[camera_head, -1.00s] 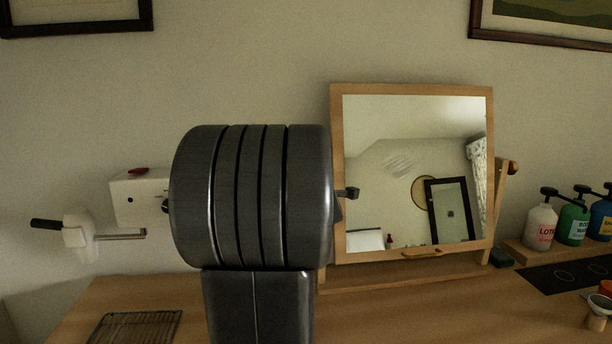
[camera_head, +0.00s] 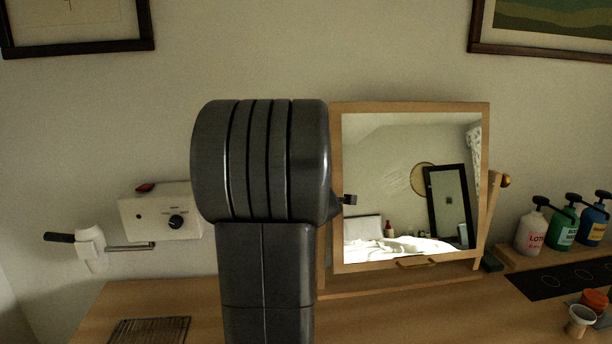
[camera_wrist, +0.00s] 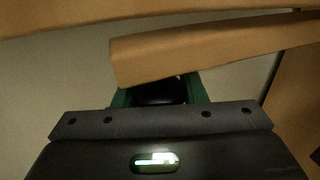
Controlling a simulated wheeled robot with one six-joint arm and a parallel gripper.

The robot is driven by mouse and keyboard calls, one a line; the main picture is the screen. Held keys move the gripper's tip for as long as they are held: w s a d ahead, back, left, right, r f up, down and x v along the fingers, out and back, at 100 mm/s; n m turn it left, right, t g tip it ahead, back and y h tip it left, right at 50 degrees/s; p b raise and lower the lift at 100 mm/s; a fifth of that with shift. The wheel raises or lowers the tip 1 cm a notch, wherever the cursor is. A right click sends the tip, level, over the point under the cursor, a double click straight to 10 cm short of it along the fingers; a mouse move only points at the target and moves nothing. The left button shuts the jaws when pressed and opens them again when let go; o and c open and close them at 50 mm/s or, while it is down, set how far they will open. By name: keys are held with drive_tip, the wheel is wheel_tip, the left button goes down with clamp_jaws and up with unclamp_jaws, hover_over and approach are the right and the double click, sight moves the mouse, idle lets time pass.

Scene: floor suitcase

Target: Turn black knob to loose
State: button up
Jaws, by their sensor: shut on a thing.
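In the wrist view, the green fingers of my gripper (camera_wrist: 160,88) sit on both sides of a dark rounded piece, the black knob (camera_wrist: 160,97), and are shut on it. The knob is in shadow, so its turn cannot be read. In the head view, a wood-framed tilting mirror (camera_head: 410,185) stands on the wooden top. A wooden knob (camera_head: 506,181) shows at the mirror's right post.
A white box (camera_head: 150,218) with a small black dial (camera_head: 176,222) is at the wall on the left, beside a white holder with a black handle (camera_head: 60,238). A wire rack (camera_head: 150,331) lies front left. Pump bottles (camera_head: 530,234) and small cups (camera_head: 580,321) stand at right.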

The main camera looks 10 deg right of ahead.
drive_tip(key=shift+s+r+g+p, duration=0.1)
drive_tip(key=shift+g+p, duration=0.8)
drive_tip(key=shift+p, duration=2)
drive_tip(key=shift+f+g+p, duration=0.3)
drive_tip(key=shift+p, duration=0.6)
drive_tip(key=o, duration=1)
drive_tip(key=p+v, duration=0.2)
drive_tip(key=v, duration=1.2)
drive_tip(key=shift+c, duration=0.2)
